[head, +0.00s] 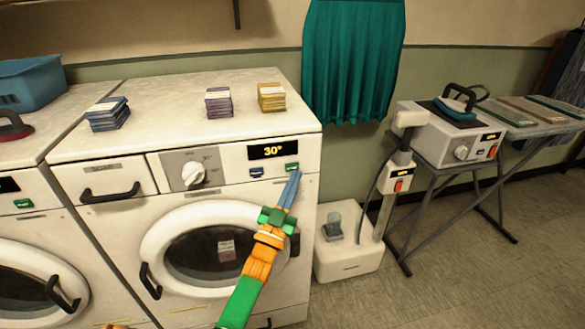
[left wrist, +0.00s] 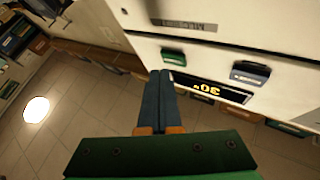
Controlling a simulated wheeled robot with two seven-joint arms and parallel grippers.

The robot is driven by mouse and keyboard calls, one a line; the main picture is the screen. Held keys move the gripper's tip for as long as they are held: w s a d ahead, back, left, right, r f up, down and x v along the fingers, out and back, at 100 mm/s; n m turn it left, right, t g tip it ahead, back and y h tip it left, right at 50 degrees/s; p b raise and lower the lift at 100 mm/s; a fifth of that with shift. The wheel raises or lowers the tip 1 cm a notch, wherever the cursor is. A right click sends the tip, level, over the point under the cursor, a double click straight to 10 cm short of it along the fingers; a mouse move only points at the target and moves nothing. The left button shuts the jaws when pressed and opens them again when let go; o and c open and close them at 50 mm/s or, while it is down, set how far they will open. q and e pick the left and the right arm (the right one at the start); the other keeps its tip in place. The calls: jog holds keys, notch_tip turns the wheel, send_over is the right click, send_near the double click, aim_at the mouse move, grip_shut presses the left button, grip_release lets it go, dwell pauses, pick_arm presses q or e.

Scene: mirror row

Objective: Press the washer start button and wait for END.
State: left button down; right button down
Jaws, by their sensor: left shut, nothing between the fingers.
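The white washer (head: 235,190) has a display (head: 272,151) reading 30°, which shows inverted in the left wrist view (left wrist: 210,90). Below it are a blue button (head: 257,172) and a green button (head: 292,166). Its dial (head: 194,173) is left of the display, and its round door (head: 205,250) is closed with something pale and purple behind the glass. My left gripper (head: 297,174) is shut and empty, its tips close to the green button. In the left wrist view the tips (left wrist: 160,74) are beside the green button (left wrist: 173,57); contact cannot be told. My right gripper is not in view.
Blue (head: 108,114), purple (head: 218,102) and yellow (head: 271,97) stacks sit on the washer top. Another washer (head: 30,230) adjoins at left. A white stand (head: 348,256) and a table with an iron (head: 455,102) stand at right. Floor (head: 490,270) is clear in front.

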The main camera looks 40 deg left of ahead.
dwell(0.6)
pick_arm(q)
jog(key=shift+w+a+b, duration=0.3)
jog(key=shift+a, duration=0.05)
jog(key=shift+w+a+b, duration=0.2)
jog(key=shift+a+b, duration=0.05)
jog(key=shift+b, duration=0.05)
dwell(0.5)
jog(key=shift+d, duration=0.1)
dwell(0.3)
jog(key=shift+s+d+p, duration=0.5)
jog(key=shift+p, duration=0.05)
